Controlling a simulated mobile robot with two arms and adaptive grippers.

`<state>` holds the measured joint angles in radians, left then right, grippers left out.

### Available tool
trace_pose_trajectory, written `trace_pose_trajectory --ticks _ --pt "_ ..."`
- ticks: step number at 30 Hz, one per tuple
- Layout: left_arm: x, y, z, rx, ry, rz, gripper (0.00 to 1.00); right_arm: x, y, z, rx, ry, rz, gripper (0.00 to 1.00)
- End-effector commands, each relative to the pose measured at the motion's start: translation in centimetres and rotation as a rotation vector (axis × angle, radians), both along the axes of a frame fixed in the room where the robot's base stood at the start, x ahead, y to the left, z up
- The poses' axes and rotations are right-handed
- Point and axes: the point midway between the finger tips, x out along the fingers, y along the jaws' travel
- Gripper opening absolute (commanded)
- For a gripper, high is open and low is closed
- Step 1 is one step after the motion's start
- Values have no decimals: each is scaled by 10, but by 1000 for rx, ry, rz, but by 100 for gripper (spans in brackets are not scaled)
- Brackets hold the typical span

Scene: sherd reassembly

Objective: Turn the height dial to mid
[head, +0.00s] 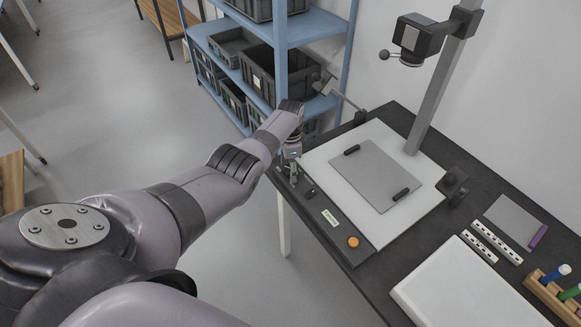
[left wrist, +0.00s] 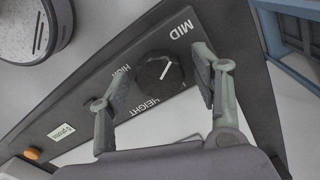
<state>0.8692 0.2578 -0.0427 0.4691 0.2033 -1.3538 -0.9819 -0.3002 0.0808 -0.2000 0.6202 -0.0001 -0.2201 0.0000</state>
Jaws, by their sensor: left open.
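The black round height dial (left wrist: 158,72) sits on a dark control panel (left wrist: 90,100) in the left wrist view. MID is printed above it, HIGH to its left and HEIGHT below it. The white line on the dial slants up and to the right, roughly towards MID. My left gripper (left wrist: 161,64) is open, with one finger on either side of the dial; I cannot tell whether they touch it. In the head view the left gripper (head: 292,165) is over the far left end of the panel (head: 338,236), and the dial cannot be made out clearly. My right gripper is out of view.
An orange button (head: 352,242) sits on the panel's near end. A grey plate with black bars (head: 376,178) lies on the white copy-stand board (head: 330,152). A camera (head: 420,36) hangs above on a column (head: 440,80). A blue shelf (head: 283,45) stands behind the gripper.

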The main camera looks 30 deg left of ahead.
Motion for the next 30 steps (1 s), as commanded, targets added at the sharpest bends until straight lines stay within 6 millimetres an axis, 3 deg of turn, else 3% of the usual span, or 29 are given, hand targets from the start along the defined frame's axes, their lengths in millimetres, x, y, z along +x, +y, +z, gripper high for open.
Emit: trace_pose_trajectory --ticks 8,14,24,30 --pt "0 0 2 0 0 0 59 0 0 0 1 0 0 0" --pt "1 0 17 1 -4 1 59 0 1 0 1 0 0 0" --pt "1 1 82 1 -4 1 59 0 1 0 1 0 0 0" --pt "1 0 111 1 -2 0 59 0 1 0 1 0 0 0"
